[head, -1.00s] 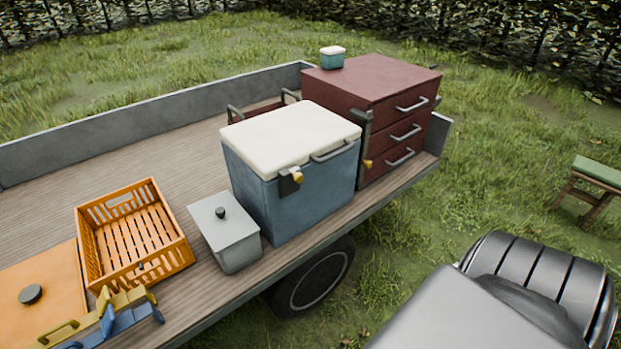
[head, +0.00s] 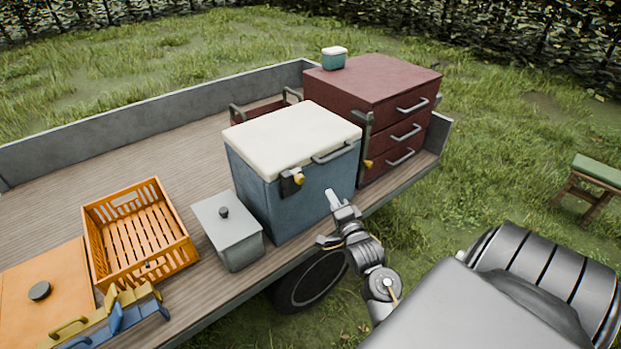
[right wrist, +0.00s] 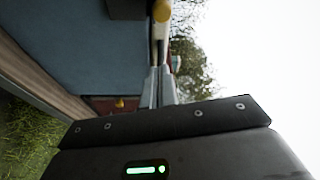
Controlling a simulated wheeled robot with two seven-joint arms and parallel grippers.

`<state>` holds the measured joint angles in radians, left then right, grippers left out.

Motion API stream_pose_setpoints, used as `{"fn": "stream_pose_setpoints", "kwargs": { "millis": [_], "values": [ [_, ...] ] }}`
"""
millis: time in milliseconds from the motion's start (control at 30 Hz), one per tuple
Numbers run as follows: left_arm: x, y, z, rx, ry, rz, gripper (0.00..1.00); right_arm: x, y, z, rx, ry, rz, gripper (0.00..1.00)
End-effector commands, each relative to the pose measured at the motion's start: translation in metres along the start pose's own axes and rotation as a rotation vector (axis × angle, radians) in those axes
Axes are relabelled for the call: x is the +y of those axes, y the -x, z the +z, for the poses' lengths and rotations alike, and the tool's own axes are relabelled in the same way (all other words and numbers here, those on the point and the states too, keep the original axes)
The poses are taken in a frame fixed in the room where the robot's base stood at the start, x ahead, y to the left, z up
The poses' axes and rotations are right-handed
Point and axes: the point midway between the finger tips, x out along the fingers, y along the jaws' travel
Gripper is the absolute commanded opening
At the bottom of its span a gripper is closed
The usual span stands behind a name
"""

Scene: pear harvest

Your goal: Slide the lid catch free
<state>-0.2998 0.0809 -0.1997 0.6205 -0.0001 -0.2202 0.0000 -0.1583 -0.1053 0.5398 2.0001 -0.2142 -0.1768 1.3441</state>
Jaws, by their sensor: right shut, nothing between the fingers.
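A blue cooler (head: 310,190) with a closed white lid (head: 292,138) stands on the truck bed. My right gripper (head: 332,194) is shut and empty in front of the cooler, to the right of the catch and a little lower. In the right wrist view my shut fingers (right wrist: 161,86) point along the blue cooler wall (right wrist: 75,45). A yellow knob (right wrist: 162,11) shows beyond them at the top, apart from the tips. My left gripper is not in view.
A grey lidded bin (head: 232,240) stands left of the cooler, then an orange crate (head: 185,250). A dark red drawer cabinet (head: 370,80) stands close on the right, carrying a small teal box (head: 334,60).

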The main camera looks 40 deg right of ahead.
Motion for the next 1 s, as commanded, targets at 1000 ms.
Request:
{"fn": "stream_pose_setpoints", "kwargs": {
  "millis": [1000],
  "values": [
    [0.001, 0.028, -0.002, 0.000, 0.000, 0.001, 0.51, -0.018, -0.094, -0.010, 0.016, -0.022, -0.024, 0.00]
  ]
}}
